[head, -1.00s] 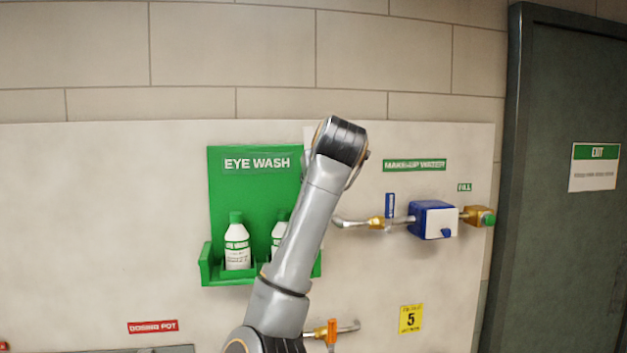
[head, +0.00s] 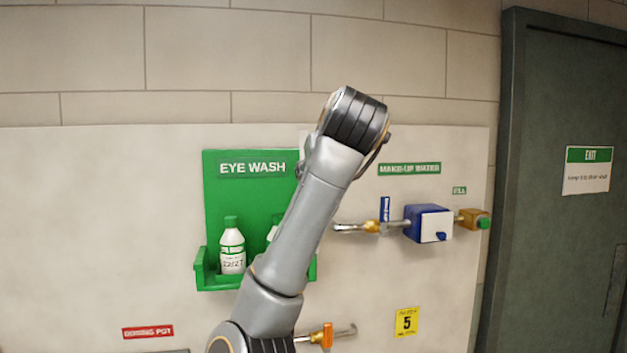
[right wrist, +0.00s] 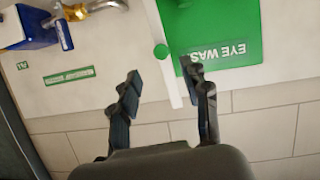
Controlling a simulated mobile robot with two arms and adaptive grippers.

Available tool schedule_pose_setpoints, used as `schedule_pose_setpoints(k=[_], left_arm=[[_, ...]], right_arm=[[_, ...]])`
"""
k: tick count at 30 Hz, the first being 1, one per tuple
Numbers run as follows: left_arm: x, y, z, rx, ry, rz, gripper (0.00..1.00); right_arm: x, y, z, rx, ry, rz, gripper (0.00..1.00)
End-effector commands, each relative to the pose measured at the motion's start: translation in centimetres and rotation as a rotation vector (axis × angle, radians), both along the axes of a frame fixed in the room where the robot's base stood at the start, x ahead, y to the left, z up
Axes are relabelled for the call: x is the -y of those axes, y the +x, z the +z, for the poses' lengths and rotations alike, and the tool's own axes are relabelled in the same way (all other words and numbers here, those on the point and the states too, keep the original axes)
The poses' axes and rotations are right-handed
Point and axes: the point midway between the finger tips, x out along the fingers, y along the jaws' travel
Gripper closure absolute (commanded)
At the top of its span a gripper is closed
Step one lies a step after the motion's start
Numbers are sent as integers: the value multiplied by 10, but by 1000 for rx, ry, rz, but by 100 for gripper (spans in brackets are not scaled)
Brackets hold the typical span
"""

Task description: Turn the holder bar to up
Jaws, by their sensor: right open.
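A pale bar (right wrist: 172,88) with a round green knob (right wrist: 161,52) runs along the edge of the green eye wash panel (right wrist: 225,28) in the right wrist view, which is upside down. I take it to be the holder bar. In the head view most of it is hidden behind my right arm. My right gripper (right wrist: 161,73) is open and empty. In the right wrist view the bar's end shows between its two fingers; I cannot tell how far off it is. In the head view the gripper is hidden behind my wrist. My left gripper is out of view.
An eye wash bottle (head: 232,247) stands in the green tray (head: 205,283). To the right are a pipe with a blue handle (head: 385,210), a blue box (head: 424,222) and a dark door (head: 565,100). An orange-handled valve (head: 327,337) sits below.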

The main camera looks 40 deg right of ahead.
Motion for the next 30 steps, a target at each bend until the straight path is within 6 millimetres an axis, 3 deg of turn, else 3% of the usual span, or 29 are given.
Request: schedule_pose_setpoints(k=[7,25,28,30], left_arm=[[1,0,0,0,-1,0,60],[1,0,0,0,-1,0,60],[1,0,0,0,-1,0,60],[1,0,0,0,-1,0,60]], right_arm=[[-14,-21,10,-1,0,1,54],[-15,-23,11,-2,1,1,54],[-16,-19,4,-12,-4,0,54],[-18,-11,-11,-32,-14,-2,54]])
